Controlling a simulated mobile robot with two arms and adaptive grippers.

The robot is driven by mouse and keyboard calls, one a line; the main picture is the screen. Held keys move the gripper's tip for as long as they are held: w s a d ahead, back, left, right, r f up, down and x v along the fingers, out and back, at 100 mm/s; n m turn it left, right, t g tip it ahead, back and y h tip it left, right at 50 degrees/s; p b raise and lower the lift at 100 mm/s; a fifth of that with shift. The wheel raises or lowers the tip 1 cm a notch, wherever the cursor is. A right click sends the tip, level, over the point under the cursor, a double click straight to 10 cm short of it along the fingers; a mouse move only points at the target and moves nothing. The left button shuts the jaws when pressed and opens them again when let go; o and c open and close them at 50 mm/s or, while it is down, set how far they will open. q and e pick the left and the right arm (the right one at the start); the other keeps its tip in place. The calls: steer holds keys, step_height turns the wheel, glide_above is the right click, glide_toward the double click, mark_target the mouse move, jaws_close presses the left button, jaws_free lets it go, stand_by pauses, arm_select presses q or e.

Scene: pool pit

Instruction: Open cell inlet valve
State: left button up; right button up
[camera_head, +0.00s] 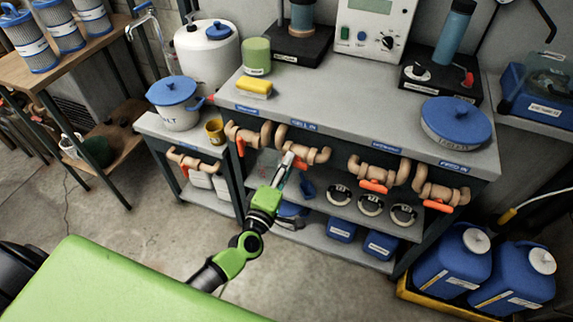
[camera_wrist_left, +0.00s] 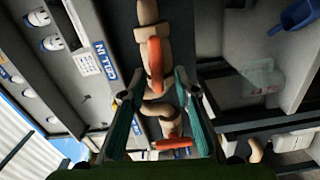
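The cell inlet valve is a tan pipe fitting (camera_head: 316,155) under the bench edge, below a blue "CELL IN" label (camera_head: 303,125). Its orange handle (camera_head: 300,163) is partly hidden by my left gripper (camera_head: 287,165), which reaches up from below. In the left wrist view the orange handle (camera_wrist_left: 155,62) lies between the two spread fingers of the left gripper (camera_wrist_left: 157,80). The "CELL IN" label (camera_wrist_left: 105,62) is beside it. The fingers look apart, and I see no clear contact with the handle. My right gripper is not in view.
Similar valves with orange handles sit left (camera_head: 240,145) and right (camera_head: 374,187) along the bench front. Blue jugs (camera_head: 452,262) stand at the right. Open floor lies at the left.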

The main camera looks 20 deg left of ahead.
arm_select(q)
steer(key=shift+r, duration=0.1)
steer(key=s, duration=1.2)
steer(key=shift+a, duration=0.25)
